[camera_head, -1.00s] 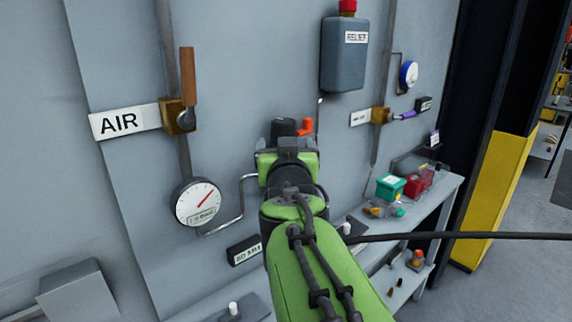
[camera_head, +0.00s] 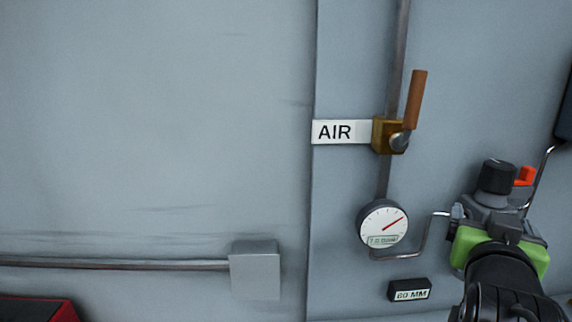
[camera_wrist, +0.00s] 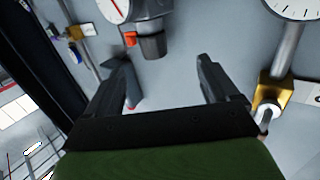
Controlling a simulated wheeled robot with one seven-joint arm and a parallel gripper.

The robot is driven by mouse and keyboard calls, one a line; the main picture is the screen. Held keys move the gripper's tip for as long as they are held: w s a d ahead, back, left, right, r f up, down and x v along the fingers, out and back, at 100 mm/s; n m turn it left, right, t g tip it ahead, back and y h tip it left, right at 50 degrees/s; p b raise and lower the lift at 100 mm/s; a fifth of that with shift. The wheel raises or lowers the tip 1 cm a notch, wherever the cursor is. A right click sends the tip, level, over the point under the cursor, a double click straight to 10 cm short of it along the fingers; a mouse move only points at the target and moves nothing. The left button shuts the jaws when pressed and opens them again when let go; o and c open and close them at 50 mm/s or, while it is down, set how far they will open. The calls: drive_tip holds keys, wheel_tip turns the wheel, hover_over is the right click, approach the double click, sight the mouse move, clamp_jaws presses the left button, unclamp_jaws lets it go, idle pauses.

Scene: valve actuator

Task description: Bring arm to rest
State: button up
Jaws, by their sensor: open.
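My arm's green and black end (camera_head: 500,245) is at the lower right of the head view, in front of the wall; its fingers are hard to make out there. In the wrist view my gripper (camera_wrist: 165,75) is open, its two dark fingers apart with nothing between them. The AIR valve has a brass body (camera_head: 388,135) and an upright brown handle (camera_head: 416,100). It is up and left of my arm in the head view. The brass body also shows at the right of the wrist view (camera_wrist: 270,92), apart from the fingers.
A round gauge (camera_head: 382,223) and a 60 MM label (camera_head: 410,290) are on the wall left of my arm. A black knob (camera_head: 496,177) and a red-orange lever (camera_head: 525,176) show just above it. A grey box (camera_head: 255,270) with a pipe is lower left. The wall further left is bare.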

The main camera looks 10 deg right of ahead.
drive_tip(key=s+a+f+n+g+y, duration=0.2)
drive_tip(key=a+f+n+y, duration=0.3)
drive_tip(key=a+f+y, duration=0.55)
drive_tip(key=s+a+f+n+g+y, duration=0.1)
drive_tip(key=s+a+f+n+g, duration=0.2)
drive_tip(key=s+a+f, duration=0.6)
drive_tip(key=shift+a+f+g, duration=0.5)
drive_tip(key=shift+a+g, duration=0.1)
drive_tip(key=shift+g, duration=0.5)
drive_tip(key=shift+d, duration=0.1)
idle(1.2)
